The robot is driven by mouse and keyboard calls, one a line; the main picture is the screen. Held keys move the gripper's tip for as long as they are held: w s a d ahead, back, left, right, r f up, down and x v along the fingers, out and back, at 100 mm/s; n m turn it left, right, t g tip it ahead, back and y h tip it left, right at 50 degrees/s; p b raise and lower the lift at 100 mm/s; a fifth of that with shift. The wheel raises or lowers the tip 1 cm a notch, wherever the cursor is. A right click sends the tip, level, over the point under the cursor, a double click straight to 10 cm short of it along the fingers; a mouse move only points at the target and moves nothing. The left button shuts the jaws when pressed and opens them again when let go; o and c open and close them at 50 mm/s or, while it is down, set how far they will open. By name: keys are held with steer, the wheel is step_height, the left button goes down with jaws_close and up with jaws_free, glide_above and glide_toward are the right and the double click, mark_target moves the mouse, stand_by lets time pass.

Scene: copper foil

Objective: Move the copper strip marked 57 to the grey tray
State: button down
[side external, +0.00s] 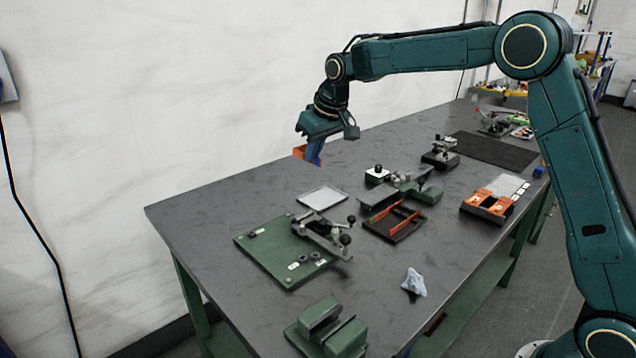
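My gripper (326,130) hangs high above the back left edge of the table, well clear of the things on it. A light grey shallow tray (323,197) lies flat on the table, below my gripper. Narrow orange-copper strips (393,219) lie in a dark open holder (407,232) to the right of the tray. No number is readable on them, so I cannot tell which is marked 57.
A green board with a clamp (285,250) is in front of the tray. A green vise (328,328) and crumpled cloth (414,282) are nearer the front. An orange-black fixture (488,205) and dark mat (494,150) are right. Orange and blue items (312,152) show just below my gripper.

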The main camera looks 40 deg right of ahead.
steer(key=w+d+f, duration=0.6)
steer(key=w, duration=0.2)
glide_above(318, 202)
steer(key=s, duration=0.2)
step_height(318, 202, down, 9)
steer(key=shift+m, duration=0.3)
steer(key=shift+w+a+f, duration=0.1)
steer(key=shift+w+f, duration=0.05)
steer(key=shift+f, duration=1.75)
steer(key=shift+w+f, duration=0.1)
steer(key=shift+f, duration=1.8)
steer(key=shift+f, duration=0.15)
steer(key=c, duration=1.7)
jaws_free()
steer(key=shift+v, duration=6.15)
steer(key=shift+a, duration=0.1)
